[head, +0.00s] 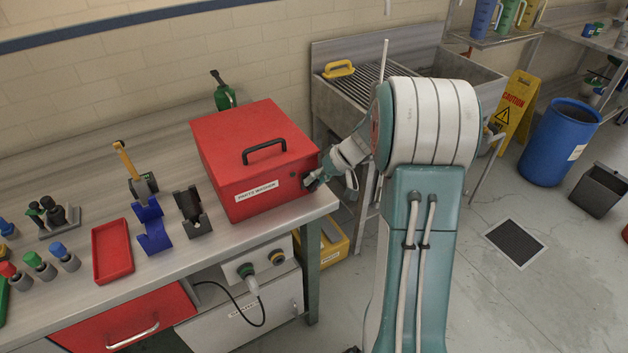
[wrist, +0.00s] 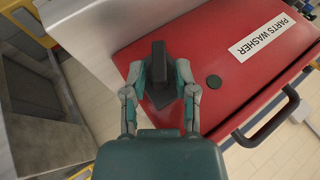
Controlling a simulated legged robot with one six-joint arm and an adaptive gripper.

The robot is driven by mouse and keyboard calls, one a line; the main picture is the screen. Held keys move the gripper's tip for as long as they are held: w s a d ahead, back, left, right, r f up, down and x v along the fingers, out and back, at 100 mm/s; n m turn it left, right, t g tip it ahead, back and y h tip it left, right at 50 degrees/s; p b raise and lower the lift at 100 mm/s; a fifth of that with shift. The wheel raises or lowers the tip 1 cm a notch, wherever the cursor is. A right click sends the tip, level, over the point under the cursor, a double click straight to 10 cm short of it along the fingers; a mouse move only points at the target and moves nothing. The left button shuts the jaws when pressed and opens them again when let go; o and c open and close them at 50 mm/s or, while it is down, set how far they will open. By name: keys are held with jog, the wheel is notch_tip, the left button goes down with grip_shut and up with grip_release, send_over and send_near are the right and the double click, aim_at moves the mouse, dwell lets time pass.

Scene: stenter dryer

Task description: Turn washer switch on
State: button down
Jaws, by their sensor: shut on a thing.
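The red parts washer (head: 250,160) stands on the bench with its lid down and a black handle on top. Its white "PARTS WASHER" label (wrist: 262,36) shows in the wrist view. My gripper (head: 312,184) is at the right end of the washer's front face. In the wrist view my gripper (wrist: 160,66) has its two fingers on either side of the dark switch (wrist: 159,62) and is shut on it. The switch's dark base sits on the red face. In the head view the switch is mostly hidden by my gripper.
A red tray (head: 112,250), a blue holder (head: 152,226) and a black holder (head: 192,212) stand on the bench left of the washer. A steel sink (head: 345,115) is behind my arm. The floor at right has a blue barrel (head: 560,142) and a caution sign (head: 514,108).

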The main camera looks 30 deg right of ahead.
jog(key=y, duration=0.1)
jog(key=m+y, duration=0.1)
jog(key=y, duration=0.1)
jog(key=f+y, duration=0.1)
jog(key=y, duration=0.1)
jog(key=shift+d+t, duration=0.3)
jog(key=y, duration=0.1)
jog(key=m+t+y, duration=0.1)
jog(key=y, duration=0.1)
jog(key=m+y, duration=0.1)
jog(key=y, duration=0.1)
jog(key=shift+f, duration=0.3)
jog(key=shift+s, duration=0.1)
jog(key=c, duration=0.7)
grip_release()
jog(key=shift+f+t+y, duration=0.1)
jog(key=shift+t+y, duration=0.2)
jog(key=shift+d, duration=0.15)
jog(key=shift+d, duration=0.1)
jog(key=shift+d, duration=0.3)
jog(key=v, duration=1.1)
jog(key=shift+d, duration=0.2)
